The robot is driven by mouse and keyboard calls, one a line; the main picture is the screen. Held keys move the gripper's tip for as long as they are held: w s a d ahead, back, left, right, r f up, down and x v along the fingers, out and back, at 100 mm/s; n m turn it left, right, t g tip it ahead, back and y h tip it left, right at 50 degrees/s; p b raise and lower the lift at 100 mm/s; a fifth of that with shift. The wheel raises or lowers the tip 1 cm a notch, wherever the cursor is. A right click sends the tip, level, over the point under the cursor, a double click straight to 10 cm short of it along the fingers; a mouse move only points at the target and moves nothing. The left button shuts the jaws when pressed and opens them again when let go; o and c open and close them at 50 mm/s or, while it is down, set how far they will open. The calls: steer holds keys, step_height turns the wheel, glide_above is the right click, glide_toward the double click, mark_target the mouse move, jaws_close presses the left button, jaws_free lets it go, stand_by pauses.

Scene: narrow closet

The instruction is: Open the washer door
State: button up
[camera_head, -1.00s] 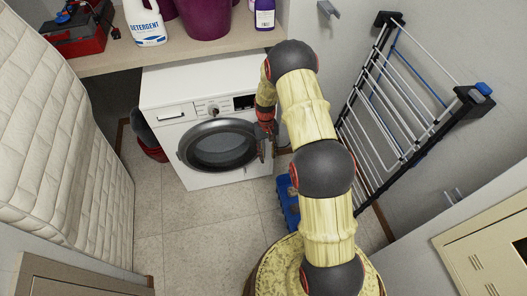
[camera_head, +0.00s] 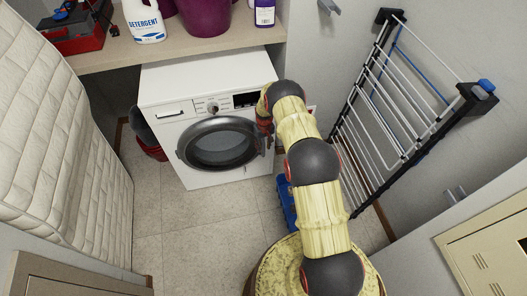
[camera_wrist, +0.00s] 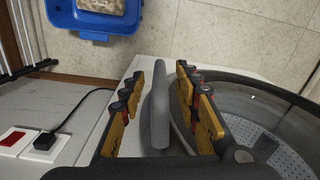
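The white front-loading washer (camera_head: 160,95) stands under a shelf in the head view. Its round grey-rimmed door (camera_head: 220,145) looks shut. My gripper (camera_head: 267,142) is at the door's right edge, small and partly hidden by my arm. In the wrist view my gripper (camera_wrist: 161,72) has its yellow fingers spread on both sides of a grey upright bar, which looks like the door handle (camera_wrist: 158,110). A gap shows between the bar and each finger. The door glass and perforated drum (camera_wrist: 275,150) show at the right of the wrist view.
A drying rack (camera_head: 390,110) leans at the right wall. A blue crate (camera_head: 286,200) sits on the floor right of the washer; it also shows in the wrist view (camera_wrist: 68,30). A mattress (camera_head: 75,160) stands at left. Floor before the washer is clear.

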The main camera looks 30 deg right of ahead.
steer(key=shift+f+b, duration=0.3)
steer(key=shift+f, duration=1)
steer(key=shift+c, duration=0.9)
jaws_close()
